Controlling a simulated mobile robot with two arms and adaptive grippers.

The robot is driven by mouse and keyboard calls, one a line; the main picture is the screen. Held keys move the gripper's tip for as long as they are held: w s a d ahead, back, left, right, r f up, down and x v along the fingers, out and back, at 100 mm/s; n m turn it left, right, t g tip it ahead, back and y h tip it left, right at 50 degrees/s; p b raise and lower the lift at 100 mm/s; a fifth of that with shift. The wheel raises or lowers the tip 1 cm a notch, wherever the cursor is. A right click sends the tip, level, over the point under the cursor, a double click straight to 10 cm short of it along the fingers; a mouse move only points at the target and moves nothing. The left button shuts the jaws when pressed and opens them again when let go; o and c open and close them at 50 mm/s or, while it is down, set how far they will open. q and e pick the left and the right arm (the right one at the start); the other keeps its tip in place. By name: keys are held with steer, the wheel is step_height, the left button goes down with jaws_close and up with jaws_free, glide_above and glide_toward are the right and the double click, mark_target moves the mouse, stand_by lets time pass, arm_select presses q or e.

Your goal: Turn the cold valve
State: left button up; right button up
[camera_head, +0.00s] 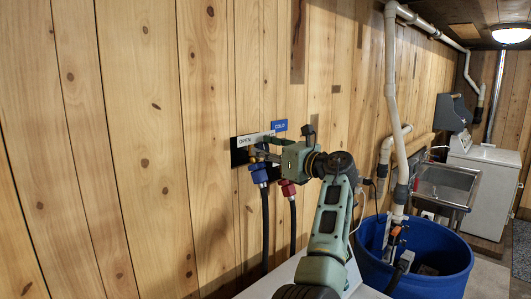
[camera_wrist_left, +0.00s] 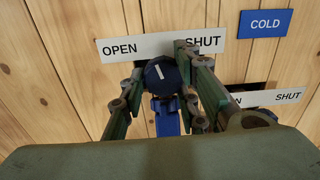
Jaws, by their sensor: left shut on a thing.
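The cold valve's dark blue round knob (camera_wrist_left: 161,75) sits under a white OPEN / SHUT plate (camera_wrist_left: 150,46), with a blue COLD label (camera_wrist_left: 265,23) to the right. A short white mark on the knob stands nearly upright, leaning slightly. My left gripper (camera_wrist_left: 160,85) is shut on the knob, one finger on each side. In the head view my left gripper (camera_head: 262,155) reaches the wall above the blue hose fitting (camera_head: 258,174) and hides most of the knob. The COLD label (camera_head: 280,126) also shows there. My right gripper is not in view.
A red hose fitting (camera_head: 288,190) is close to the right of the blue one, and a second OPEN / SHUT plate (camera_wrist_left: 270,96) is partly covered by my gripper. A blue tub (camera_head: 440,275), white pipes (camera_head: 391,80) and a sink (camera_head: 446,184) are farther right.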

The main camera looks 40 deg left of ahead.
arm_select(q)
steer(key=shift+s+f+n, duration=0.1)
steer(key=shift+f+n, duration=0.2)
steer(key=shift+n, duration=0.2)
steer(key=shift+c, duration=0.4)
steer(key=n, duration=0.2)
steer(key=n+b, duration=0.1)
steer(key=n, duration=0.2)
steer(key=n+b, duration=0.1)
steer(key=n, duration=0.2)
steer(key=shift+f, duration=0.35)
steer(key=shift+n, duration=0.4)
steer(key=o, duration=0.8)
steer(key=shift+o, duration=1.2)
steer(key=shift+r, duration=0.15)
